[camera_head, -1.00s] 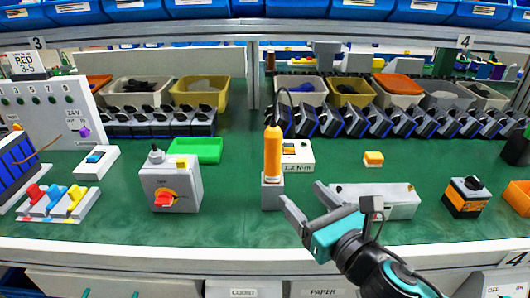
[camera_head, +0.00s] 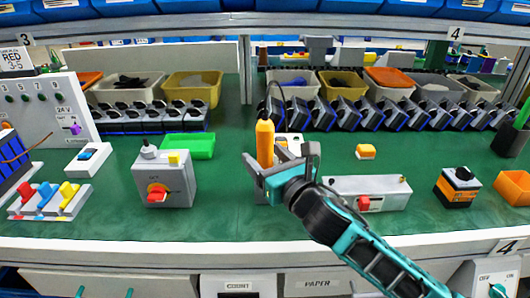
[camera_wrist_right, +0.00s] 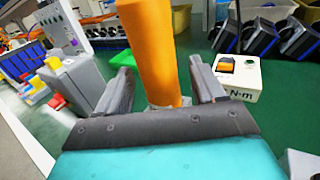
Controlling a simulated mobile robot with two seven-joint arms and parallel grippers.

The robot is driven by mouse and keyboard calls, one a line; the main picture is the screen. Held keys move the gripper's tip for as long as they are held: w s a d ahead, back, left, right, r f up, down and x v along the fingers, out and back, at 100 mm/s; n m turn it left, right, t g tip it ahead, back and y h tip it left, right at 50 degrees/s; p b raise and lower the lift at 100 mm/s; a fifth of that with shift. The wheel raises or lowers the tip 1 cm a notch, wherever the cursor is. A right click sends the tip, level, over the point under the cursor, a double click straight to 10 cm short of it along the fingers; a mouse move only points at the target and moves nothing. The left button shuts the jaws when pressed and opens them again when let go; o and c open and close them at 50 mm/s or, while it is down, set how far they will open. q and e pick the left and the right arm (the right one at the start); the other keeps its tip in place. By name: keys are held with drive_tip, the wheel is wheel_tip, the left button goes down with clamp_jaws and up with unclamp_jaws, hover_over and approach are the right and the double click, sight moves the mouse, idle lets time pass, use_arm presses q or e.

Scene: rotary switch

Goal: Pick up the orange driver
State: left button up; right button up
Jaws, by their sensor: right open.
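The orange driver (camera_head: 265,142) stands upright on its grey stand on the green bench, with a dark cable at its top. My right gripper (camera_head: 278,165) is at the driver, its fingers open on either side of it. The right wrist view shows the orange driver (camera_wrist_right: 152,50) between the two open grey fingers (camera_wrist_right: 160,88). I cannot tell whether either finger touches it. The stand is mostly hidden behind the gripper in the head view. My left gripper is not in view.
A grey box with a red rotary switch (camera_head: 162,180) stands to the left, with a green tray (camera_head: 190,146) behind it. A white torque box (camera_wrist_right: 232,75) is close on the right. Bins line the back.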

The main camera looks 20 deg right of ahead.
drive_tip(key=shift+w+a, duration=0.1)
drive_tip(key=shift+w, duration=0.3)
drive_tip(key=shift+r, duration=0.1)
clamp_jaws()
